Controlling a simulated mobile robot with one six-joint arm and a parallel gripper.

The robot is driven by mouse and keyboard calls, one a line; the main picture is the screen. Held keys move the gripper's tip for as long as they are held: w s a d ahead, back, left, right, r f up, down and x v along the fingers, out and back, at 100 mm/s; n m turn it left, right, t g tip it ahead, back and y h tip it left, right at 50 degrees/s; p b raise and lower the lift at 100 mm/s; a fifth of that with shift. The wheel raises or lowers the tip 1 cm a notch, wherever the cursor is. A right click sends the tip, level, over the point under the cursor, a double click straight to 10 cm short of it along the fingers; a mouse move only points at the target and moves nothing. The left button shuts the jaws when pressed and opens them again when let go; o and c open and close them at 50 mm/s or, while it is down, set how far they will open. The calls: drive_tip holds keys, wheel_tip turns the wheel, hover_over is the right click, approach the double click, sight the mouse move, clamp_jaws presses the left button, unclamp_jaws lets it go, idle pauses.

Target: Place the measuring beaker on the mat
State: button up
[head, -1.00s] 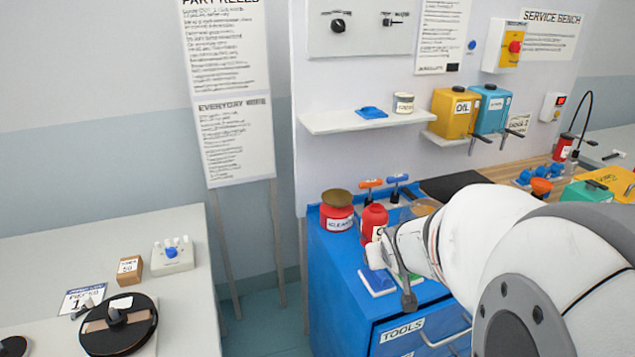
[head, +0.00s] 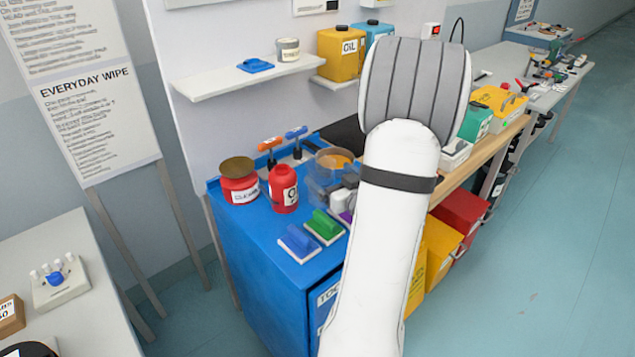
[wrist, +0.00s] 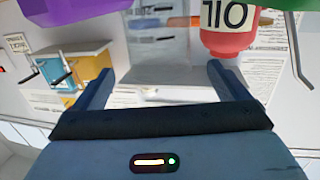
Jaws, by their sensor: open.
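The measuring beaker (wrist: 165,62) looks clear and see-through. In the wrist view it stands upside down in the picture, ahead of and between my fingertips. In the head view a clear vessel (head: 319,186), likely the beaker, stands on the blue tool cabinet behind the red oil can's right side. My gripper (wrist: 160,78) is open, with one finger on each side of the beaker's outline; I cannot tell whether they touch it. In the head view my arm hides most of the gripper. A dark flat mat (head: 343,132) lies at the back of the bench, partly hidden by my arm.
A red oil can (head: 283,189) stands close to the beaker; it also shows in the wrist view (wrist: 228,40). A red tin (head: 239,186), a blue block (head: 299,241), a green block (head: 324,226) and a purple block (wrist: 58,8) crowd the cabinet top (head: 262,232).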

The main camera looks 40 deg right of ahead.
sight(314, 158)
drive_tip(key=w, duration=0.2)
drive_tip(key=w+p, duration=0.1)
drive_tip(key=w, duration=0.2)
drive_tip(key=shift+w+d+r, duration=0.1)
drive_tip(key=shift+w+d, duration=0.2)
drive_tip(key=shift+d, duration=0.05)
drive_tip(key=c, duration=1.4)
drive_tip(key=shift+r, duration=0.15)
drive_tip(key=shift+c, duration=0.2)
